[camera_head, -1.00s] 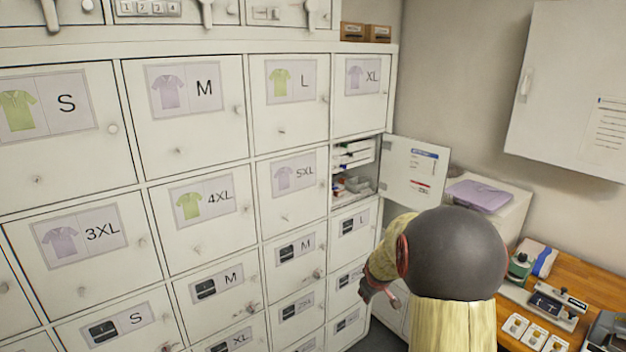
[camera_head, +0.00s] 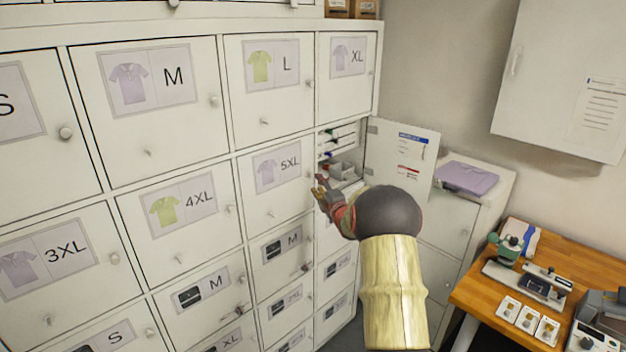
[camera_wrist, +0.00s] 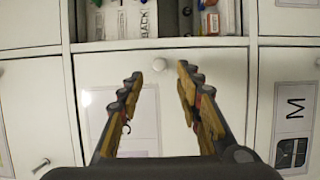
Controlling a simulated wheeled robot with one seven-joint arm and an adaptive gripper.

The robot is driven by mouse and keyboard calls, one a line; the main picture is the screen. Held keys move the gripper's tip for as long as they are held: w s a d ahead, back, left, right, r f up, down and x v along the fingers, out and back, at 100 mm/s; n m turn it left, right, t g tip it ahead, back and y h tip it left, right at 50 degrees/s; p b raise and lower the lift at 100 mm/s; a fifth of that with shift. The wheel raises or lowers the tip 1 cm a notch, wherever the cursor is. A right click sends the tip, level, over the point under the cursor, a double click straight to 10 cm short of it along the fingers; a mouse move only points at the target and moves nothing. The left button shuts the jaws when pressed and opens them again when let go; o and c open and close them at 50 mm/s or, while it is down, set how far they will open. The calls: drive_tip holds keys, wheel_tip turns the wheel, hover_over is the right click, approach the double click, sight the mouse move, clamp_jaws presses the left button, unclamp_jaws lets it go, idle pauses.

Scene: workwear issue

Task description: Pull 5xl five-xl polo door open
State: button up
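The 5XL polo door (camera_head: 268,200) is shut in the middle of the locker wall, with a lilac shirt label. It also fills the middle of the wrist view (camera_wrist: 90,75). Its round white knob (camera_wrist: 159,64) shows near the door edge beside the open compartment. My gripper (camera_head: 318,187) is at the right edge of this door in the head view, where it hides the knob. In the wrist view my gripper (camera_wrist: 160,75) is open, its fingertips on either side of the knob. I cannot tell whether they touch it.
An open compartment (camera_head: 345,172) holding small boxes lies right of the 5XL door, its door (camera_head: 400,155) swung out to the right. The 4XL door (camera_head: 180,215) is shut on the left. A wooden bench (camera_head: 470,290) with tools stands at right.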

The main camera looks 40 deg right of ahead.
sight(312, 177)
drive_tip(key=shift+x, duration=2.75)
drive_tip(key=shift+c, duration=1)
clamp_jaws()
